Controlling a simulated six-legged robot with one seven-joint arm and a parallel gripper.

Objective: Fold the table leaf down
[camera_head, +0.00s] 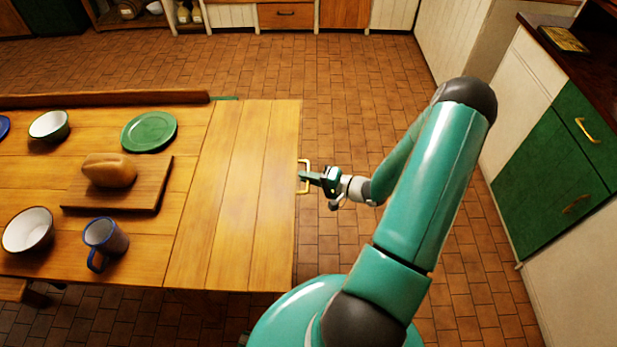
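The table leaf (245,190) is a plain wooden panel at the right end of the table (150,258). It lies level with the tabletop and nothing stands on it. A brass handle (305,163) is fixed at the leaf's right edge. My gripper (308,177) is at this handle, reaching in from the right. Its fingers overlap the handle's bar in the picture. They are too small to tell whether they are open or shut on it.
On the table are a green plate (149,131), a loaf (108,170) on a cutting board (140,194), a mug (105,240) and bowls (28,229). A bench (100,100) runs along the far side. Green cabinets (550,165) stand at the right. Tiled floor is clear beyond the leaf.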

